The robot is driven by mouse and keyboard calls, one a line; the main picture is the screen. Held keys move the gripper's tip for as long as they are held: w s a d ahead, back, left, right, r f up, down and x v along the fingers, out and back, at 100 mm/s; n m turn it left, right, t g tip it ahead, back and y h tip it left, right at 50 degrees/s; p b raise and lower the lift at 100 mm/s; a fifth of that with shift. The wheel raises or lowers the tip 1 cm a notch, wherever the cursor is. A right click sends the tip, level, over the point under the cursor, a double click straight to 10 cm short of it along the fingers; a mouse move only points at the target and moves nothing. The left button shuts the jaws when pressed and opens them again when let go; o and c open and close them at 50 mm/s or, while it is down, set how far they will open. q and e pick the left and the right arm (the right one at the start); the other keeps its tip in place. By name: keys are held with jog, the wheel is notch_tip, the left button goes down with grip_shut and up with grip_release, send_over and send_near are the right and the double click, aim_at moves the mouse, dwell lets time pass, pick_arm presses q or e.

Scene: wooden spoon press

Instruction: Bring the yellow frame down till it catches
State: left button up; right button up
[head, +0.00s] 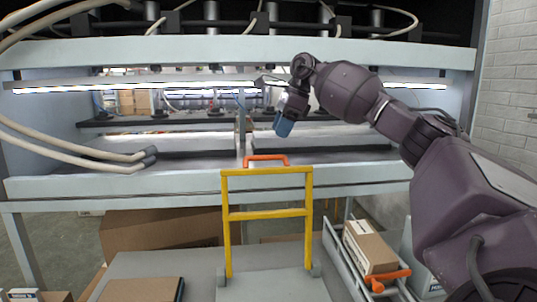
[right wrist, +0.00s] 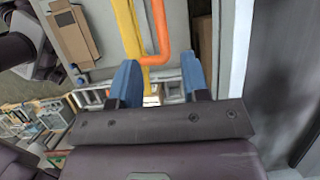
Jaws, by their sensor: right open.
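The yellow frame (head: 268,214) stands upright in the middle of the head view, its two posts meeting grey brackets at the bottom. An orange handle (head: 266,157) shows at its top bar. My right gripper (head: 284,126) is above and slightly right of the handle, apart from it, blue fingers pointing down. In the right wrist view the gripper (right wrist: 161,76) is open and empty. The orange handle (right wrist: 161,30) and a yellow bar (right wrist: 127,28) lie beyond the fingers. Any catch for the frame cannot be made out. My left gripper is not in view.
The pale press (head: 120,187) spans the back, with a lit opening and hoses at left. A cart with a cardboard box (head: 369,247) and an orange handle (head: 389,280) stands at right. Another cardboard box (head: 140,290) lies at lower left.

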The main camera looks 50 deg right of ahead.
jog(key=x, duration=0.7)
jog(key=shift+w+f+b, duration=0.15)
jog(key=shift+f+b, duration=0.05)
jog(key=shift+b, duration=0.1)
grip_shut()
